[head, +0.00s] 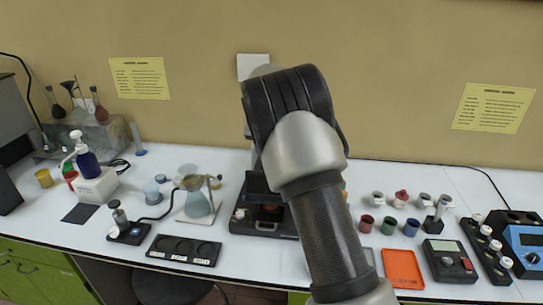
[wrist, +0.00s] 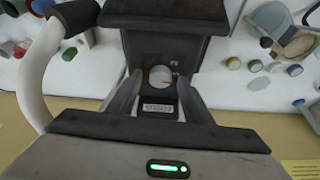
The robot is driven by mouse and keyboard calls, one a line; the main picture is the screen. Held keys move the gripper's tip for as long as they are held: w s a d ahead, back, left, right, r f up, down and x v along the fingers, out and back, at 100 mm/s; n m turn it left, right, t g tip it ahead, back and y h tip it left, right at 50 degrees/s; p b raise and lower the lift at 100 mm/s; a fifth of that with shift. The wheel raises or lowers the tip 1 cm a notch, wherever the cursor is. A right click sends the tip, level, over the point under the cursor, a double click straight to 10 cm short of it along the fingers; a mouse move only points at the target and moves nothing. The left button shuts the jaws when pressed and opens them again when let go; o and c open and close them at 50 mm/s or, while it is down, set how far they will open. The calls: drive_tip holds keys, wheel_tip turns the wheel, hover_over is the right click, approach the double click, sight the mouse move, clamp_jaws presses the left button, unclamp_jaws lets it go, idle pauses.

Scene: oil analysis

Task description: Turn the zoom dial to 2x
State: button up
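A dark instrument with a box-like top (wrist: 165,20) stands in front of my gripper. On its lower part is a round pale dial (wrist: 160,77) with a small red mark on its right side, and a small label plate beside it that I cannot read for sure. My gripper (wrist: 159,84) is open, with one finger on each side of the dial. I cannot tell whether the fingers touch it. In the head view my arm covers much of the instrument (head: 262,223), and my gripper is hidden there.
A black three-well tray (head: 183,250) and a flask on a stand (head: 198,203) are left of the instrument. Small colored cups (head: 389,225), an orange tray (head: 402,268) and a meter box (head: 448,260) are to the right. A thick pale curved arm (wrist: 40,75) rises at left in the wrist view.

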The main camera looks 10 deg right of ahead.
drive_tip(key=b+v, duration=0.1)
drive_tip(key=v, duration=1.6)
drive_tip(key=shift+r, duration=0.2)
